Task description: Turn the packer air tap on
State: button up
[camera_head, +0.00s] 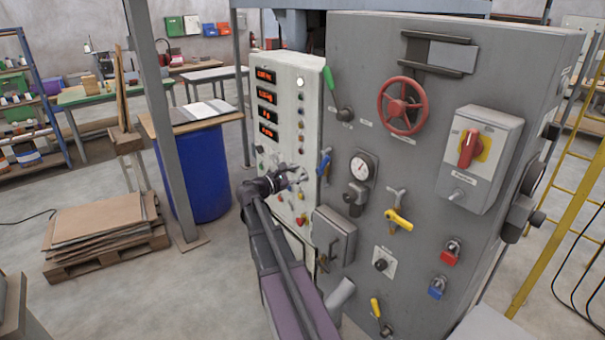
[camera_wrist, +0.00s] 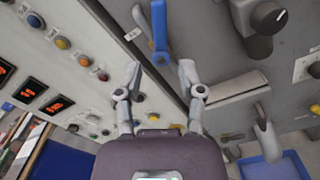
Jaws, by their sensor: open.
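A blue-handled tap (camera_head: 324,163) sits on the left edge of the grey cabinet front, its lever roughly upright with a slight tilt. In the wrist view the blue lever (camera_wrist: 159,32) comes down from the top edge, its end just ahead of and between my fingertips. My gripper (camera_head: 296,174) is open and empty, left of the blue tap in the head view, in front of the pale panel. My two fingers also show in the wrist view (camera_wrist: 160,70), apart, with nothing between them. Tap labels are too small to read, so I cannot confirm which is the packer air tap.
The grey cabinet also bears a green lever (camera_head: 329,77), a red handwheel (camera_head: 401,105), a yellow-handled tap (camera_head: 399,219), a lower yellow lever (camera_head: 375,307) and a red rotary switch (camera_head: 468,148). A grey box (camera_head: 334,238) juts out below the blue tap. The pale button panel (camera_head: 287,88) stands close left.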

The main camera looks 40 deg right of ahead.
jog(key=shift+s, duration=0.1)
jog(key=c, duration=0.3)
jog(key=shift+s+f+n, duration=0.15)
jog(key=shift+n, duration=0.25)
grip_shut()
jog(key=s+f+n+t+b, duration=0.2)
jog(key=s+n+b, duration=0.1)
jog(key=n, duration=0.7)
jog(key=s+f+n+t+h+b, duration=0.1)
jog(key=s+f+n+t+b, duration=0.1)
jog(key=n, duration=0.7)
jog(key=shift+s+d+n+b, duration=0.45)
jog(key=shift+s+b, duration=0.4)
jog(key=shift+s, duration=0.55)
